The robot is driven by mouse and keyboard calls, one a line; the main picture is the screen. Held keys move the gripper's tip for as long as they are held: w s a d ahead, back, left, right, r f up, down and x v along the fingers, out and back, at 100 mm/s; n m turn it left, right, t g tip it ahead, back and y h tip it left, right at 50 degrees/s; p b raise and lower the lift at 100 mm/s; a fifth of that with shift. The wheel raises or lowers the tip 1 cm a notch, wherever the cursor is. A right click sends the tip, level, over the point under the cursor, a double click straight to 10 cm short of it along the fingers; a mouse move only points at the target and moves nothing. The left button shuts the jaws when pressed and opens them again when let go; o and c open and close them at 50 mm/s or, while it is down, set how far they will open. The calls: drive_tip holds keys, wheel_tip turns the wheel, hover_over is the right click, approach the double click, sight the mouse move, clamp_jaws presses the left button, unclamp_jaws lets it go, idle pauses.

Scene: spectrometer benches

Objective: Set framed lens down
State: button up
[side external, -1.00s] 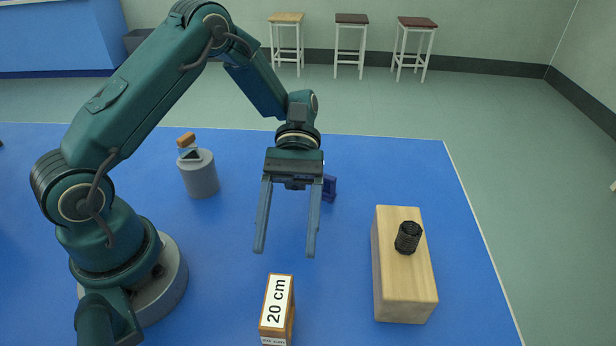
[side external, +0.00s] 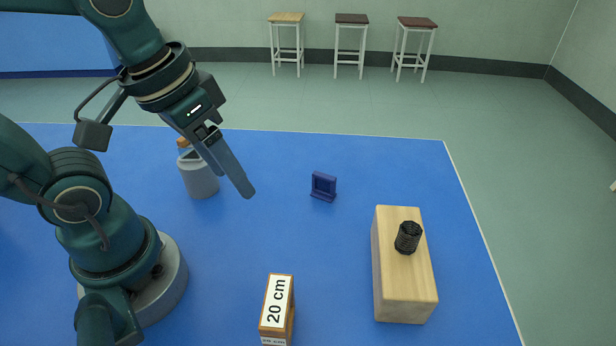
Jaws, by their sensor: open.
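The framed lens (side external: 323,186) is a small dark blue square frame on a base. It stands upright on the blue bench top, right of the picture's middle. My gripper (side external: 245,190) is up and to the left of it, apart from it, tilted with its fingers pointing down to the right. The fingers are seen nearly edge-on and overlap. The gripper is open, and nothing shows between the fingers.
A grey cylinder (side external: 201,183) stands behind my gripper, partly covered, with a small orange-brown piece (side external: 183,143) on top. A wooden block (side external: 405,289) bears a black ribbed cylinder (side external: 408,237) at right. A "20 cm" block (side external: 277,303) stands in front. The bench between is clear.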

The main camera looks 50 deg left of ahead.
drive_tip(key=shift+a+r+m+t+y, duration=0.3)
drive_tip(key=shift+a+r+m+t, duration=0.2)
drive_tip(key=shift+t, duration=0.5)
idle(0.6)
